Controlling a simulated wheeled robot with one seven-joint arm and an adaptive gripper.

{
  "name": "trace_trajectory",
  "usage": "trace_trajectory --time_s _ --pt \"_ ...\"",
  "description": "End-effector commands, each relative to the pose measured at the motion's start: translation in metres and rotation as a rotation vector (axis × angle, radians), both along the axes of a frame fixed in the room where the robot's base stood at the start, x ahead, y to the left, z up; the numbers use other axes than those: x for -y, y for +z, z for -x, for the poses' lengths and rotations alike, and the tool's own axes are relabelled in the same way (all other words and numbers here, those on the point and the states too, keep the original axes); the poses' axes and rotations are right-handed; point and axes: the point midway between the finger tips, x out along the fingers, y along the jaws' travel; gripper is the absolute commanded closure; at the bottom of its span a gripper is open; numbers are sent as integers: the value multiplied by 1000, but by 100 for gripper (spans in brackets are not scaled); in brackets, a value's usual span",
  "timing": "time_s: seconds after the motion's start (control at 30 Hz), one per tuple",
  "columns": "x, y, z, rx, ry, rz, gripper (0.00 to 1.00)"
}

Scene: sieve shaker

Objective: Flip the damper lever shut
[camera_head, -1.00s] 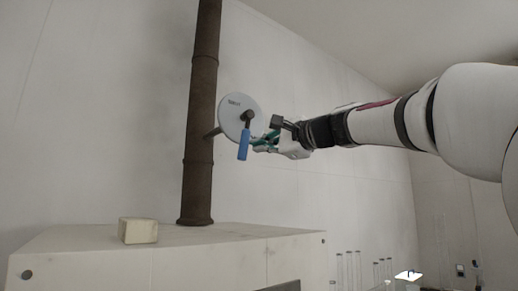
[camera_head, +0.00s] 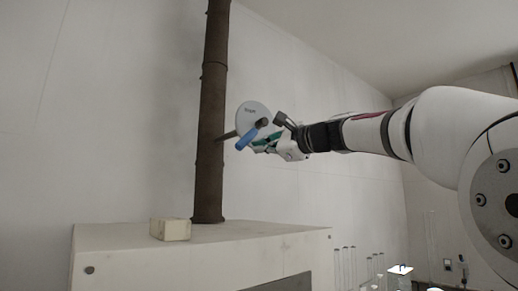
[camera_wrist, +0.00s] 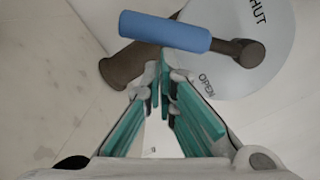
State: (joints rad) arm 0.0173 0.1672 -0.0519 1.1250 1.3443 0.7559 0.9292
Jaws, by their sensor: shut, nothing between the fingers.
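The damper lever has a blue handle (camera_head: 247,138) and a dark hub (camera_head: 263,122) on a pale round dial (camera_head: 252,111). In the head view the handle slants down and left from the hub. In the wrist view the blue handle (camera_wrist: 165,30) points left of its hub, and the dial (camera_wrist: 240,80) shows the words OPEN and SHUT, the latter partly cut off. My gripper (camera_head: 257,146) is shut and empty, its teal fingers just below the handle. In the wrist view the fingertips (camera_wrist: 158,78) lie close under the handle; I cannot tell whether they touch it.
A rusty brown pipe (camera_head: 212,110) rises behind the dial from a white cabinet (camera_head: 130,255). A small cream block (camera_head: 170,229) sits on the cabinet top. Several glass tubes (camera_head: 352,262) stand at lower right. The space left of the pipe is clear.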

Motion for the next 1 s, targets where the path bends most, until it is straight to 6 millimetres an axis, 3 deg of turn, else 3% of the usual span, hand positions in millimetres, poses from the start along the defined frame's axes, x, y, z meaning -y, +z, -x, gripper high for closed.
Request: trace_trajectory --time_s 0.5,1.0 --pt "-27 27 20 1 4 1 100" --pt "-37 45 26 2 2 1 100"
